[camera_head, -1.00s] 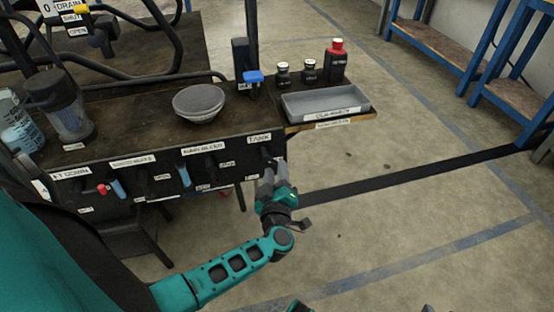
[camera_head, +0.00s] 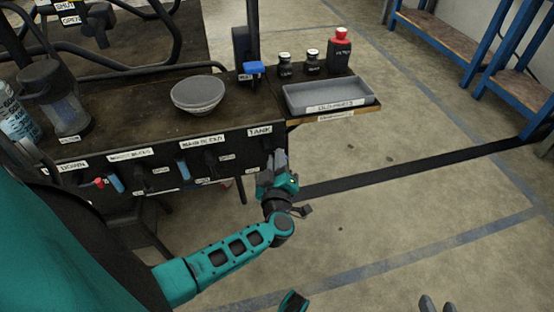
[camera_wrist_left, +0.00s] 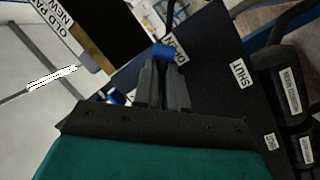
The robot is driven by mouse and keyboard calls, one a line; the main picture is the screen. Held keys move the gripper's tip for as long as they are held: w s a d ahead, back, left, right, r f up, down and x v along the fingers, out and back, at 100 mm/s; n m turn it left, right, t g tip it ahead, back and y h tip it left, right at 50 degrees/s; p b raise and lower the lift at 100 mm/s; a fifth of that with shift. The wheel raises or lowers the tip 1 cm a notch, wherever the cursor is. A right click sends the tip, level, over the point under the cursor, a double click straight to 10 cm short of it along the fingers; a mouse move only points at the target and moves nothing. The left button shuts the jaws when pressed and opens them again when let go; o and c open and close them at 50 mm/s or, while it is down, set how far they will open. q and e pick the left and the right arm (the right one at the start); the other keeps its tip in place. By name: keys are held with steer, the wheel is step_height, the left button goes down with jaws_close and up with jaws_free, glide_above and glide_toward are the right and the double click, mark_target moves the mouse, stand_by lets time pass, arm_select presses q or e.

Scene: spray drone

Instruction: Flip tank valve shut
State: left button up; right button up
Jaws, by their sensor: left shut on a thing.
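The front panel (camera_head: 222,163) of the dark bench carries a row of valves with labels. The TANK label (camera_head: 260,131) is at its right end. My left gripper (camera_head: 279,160) is at the panel just below that label. In the left wrist view, its fingers (camera_wrist_left: 163,72) are closed around a blue valve handle (camera_wrist_left: 163,51), whose end shows at the fingertips. The valve body is mostly hidden. A SHUT label (camera_wrist_left: 239,73) is on the panel beside it. My right gripper (camera_head: 438,304) shows only two fingertips, apart, at the bottom edge.
A grey bowl (camera_head: 198,94) and a grey parts tray (camera_head: 327,95) rest on the bench. A red-capped bottle (camera_head: 339,52) and two small jars stand behind the tray. More valves (camera_head: 115,184) line the panel to the left.

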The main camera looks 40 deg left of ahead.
arm_select(q)
jaws_close()
arm_select(e)
steer(key=shift+r, duration=0.1)
arm_select(q)
steer(key=m+p, duration=0.1)
steer(key=p, duration=0.1)
steer(key=m+p, duration=0.1)
steer(key=p, duration=0.1)
steer(key=m+g+p, duration=0.1)
steer(key=p, duration=0.1)
steer(key=shift+s+a+p, duration=0.25)
steer(key=shift+s+p, duration=0.1)
steer(key=shift+p, duration=0.05)
steer(key=m+p, duration=0.1)
steer(key=m+g+p, duration=0.1)
steer(key=m+p, duration=0.1)
steer(key=s+a+m+p, duration=0.1)
steer(key=p, duration=0.1)
steer(key=shift+f+m, duration=0.3)
steer(key=shift+f, duration=0.05)
arm_select(e)
step_height(320, 180, up, 8)
steer(key=d, duration=0.1)
steer(key=shift+s+d+r+h, duration=0.2)
steer(key=shift+s+d+h, duration=0.1)
steer(key=shift+d, duration=0.1)
arm_select(q)
steer(key=shift+g, duration=0.3)
